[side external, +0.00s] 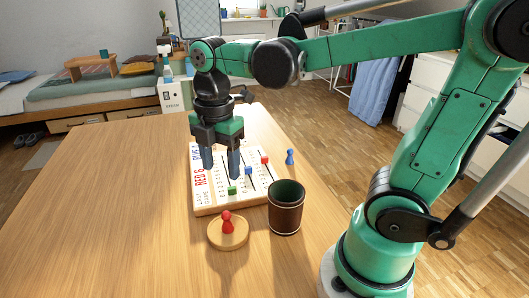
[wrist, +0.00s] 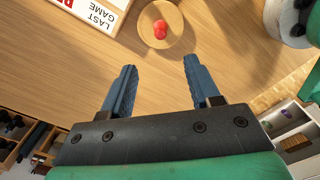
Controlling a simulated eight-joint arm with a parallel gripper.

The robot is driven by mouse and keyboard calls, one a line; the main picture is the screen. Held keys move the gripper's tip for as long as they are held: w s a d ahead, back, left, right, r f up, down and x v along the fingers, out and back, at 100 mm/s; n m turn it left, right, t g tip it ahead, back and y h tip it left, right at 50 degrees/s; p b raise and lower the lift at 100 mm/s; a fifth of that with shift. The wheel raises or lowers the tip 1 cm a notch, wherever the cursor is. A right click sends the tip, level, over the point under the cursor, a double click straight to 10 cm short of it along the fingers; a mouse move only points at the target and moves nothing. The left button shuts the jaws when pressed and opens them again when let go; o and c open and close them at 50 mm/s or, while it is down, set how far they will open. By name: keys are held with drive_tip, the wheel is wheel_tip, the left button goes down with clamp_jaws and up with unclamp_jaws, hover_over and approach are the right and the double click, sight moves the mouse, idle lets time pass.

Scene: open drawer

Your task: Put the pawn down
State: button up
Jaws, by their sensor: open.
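A red pawn (side external: 227,222) stands upright on a round wooden disc (side external: 240,241) near the front of the table. In the wrist view the pawn (wrist: 160,29) and the disc (wrist: 174,46) lie beyond my fingertips, roughly in line with the gap. A blue pawn (side external: 290,157) stands near the table's right edge, apart from my gripper. My gripper (side external: 220,167) is open and empty, with its fingers pointing down above the white scoreboard. In the wrist view the blue fingers of my gripper (wrist: 160,66) are wide apart with nothing between them.
The scoreboard (side external: 200,204) lies behind the disc and carries small green, blue and red markers. A dark brown cup (side external: 286,212) stands right of the disc. The wooden table (side external: 100,210) is clear on the left.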

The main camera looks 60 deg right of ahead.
drive_tip(key=m+t, duration=0.2)
drive_tip(key=m, duration=0.4)
drive_tip(key=f+m+t, duration=0.1)
drive_tip(key=m+t, duration=0.1)
drive_tip(key=m, duration=0.4)
drive_tip(key=m+t, duration=0.3)
drive_tip(key=m, duration=0.2)
drive_tip(key=shift+s+f+m, duration=0.1)
drive_tip(key=shift+f+m, duration=0.1)
drive_tip(key=shift+m, duration=0.2)
